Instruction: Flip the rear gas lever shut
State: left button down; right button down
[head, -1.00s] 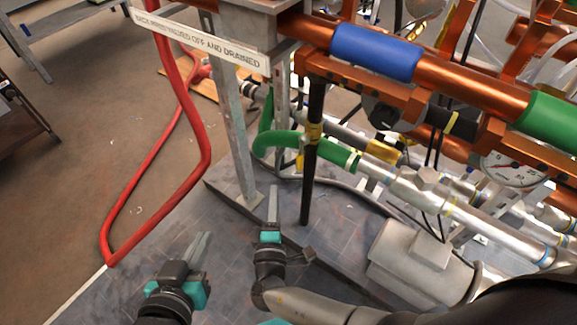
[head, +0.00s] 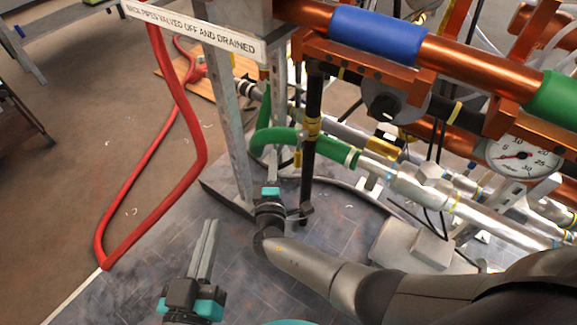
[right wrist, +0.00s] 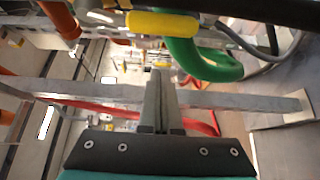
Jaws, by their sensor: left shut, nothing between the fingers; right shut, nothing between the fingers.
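I cannot tell for sure which part is the rear gas lever. A small yellow-sleeved piece (head: 298,157) hangs beside the black vertical pipe (head: 309,150), near the green hose (head: 272,138). In the right wrist view a yellow sleeve (right wrist: 162,23) lies across the top, above my fingers and apart from them, beside the green hose (right wrist: 203,62). My right gripper (head: 272,155) is shut and empty, just left of the black pipe and below the green hose. My left gripper (head: 212,222) is shut and empty, lower left over the floor plate.
A grey steel post (head: 230,120) with a white sign (head: 190,28) stands left of the pipes. A red hose (head: 196,130) loops at the left. Orange and silver pipes and a gauge (head: 523,156) crowd the right. Open floor lies at left.

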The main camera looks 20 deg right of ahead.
aim_at(300, 150)
jog(key=shift+s+d, duration=0.55)
jog(key=shift+d, duration=0.3)
jog(key=shift+s+d, duration=0.55)
jog(key=shift+d, duration=0.25)
